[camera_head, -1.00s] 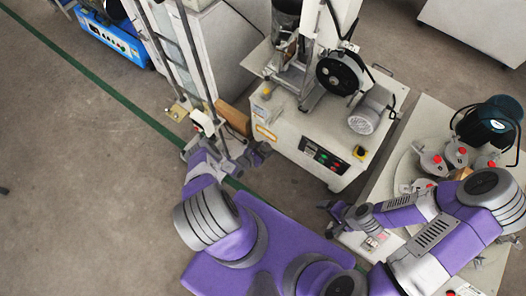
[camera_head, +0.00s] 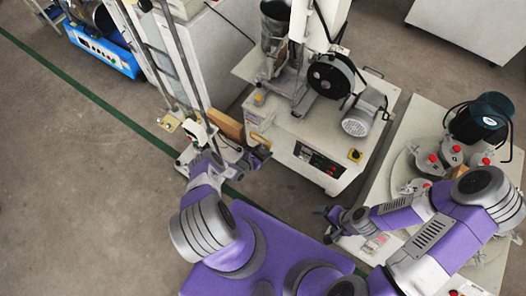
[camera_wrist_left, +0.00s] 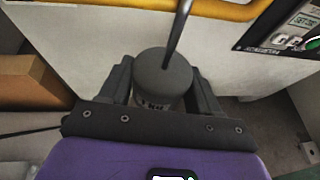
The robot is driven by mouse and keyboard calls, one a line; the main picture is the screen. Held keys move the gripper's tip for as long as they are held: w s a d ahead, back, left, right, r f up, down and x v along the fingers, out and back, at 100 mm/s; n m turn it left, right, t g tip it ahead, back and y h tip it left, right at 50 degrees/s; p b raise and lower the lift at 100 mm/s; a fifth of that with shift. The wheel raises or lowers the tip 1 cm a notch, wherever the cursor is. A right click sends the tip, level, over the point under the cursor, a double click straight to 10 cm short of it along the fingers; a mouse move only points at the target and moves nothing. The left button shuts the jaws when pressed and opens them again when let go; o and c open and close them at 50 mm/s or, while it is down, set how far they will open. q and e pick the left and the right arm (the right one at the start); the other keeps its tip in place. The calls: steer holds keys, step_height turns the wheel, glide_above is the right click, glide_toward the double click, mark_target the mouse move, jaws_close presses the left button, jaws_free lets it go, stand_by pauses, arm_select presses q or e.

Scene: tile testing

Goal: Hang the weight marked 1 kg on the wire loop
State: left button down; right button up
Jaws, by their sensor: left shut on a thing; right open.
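A dark grey cylindrical weight (camera_wrist_left: 163,80) with a thin metal rod rising from its top sits between my left fingers in the left wrist view. Its side marking is partly visible but too blurred to read with certainty. My left gripper (camera_wrist_left: 160,92) is shut on it; in the head view this gripper (camera_head: 225,158) is at the foot of the tall metal frame (camera_head: 180,70). I cannot make out the wire loop. My right gripper (camera_head: 338,222) is open and empty at the left edge of the right table.
A white machine (camera_head: 325,158) with a black wheel stands right of my left gripper. A brown block (camera_head: 228,124) is close behind it. The right table (camera_head: 425,120) holds several grey pieces with red tops (camera_head: 452,158). Open floor lies left.

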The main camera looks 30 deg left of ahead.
arm_select(q)
steer(key=shift+s+d+f, duration=0.1)
steer(key=shift+s+f, duration=0.05)
steer(key=shift+f, duration=0.4)
stand_by(0.8)
steer(key=shift+c, duration=0.7)
jaws_free()
steer(key=shift+f, duration=0.1)
steer(key=p+v, duration=0.4)
steer(key=v, duration=0.3)
steer(key=shift+s, duration=0.15)
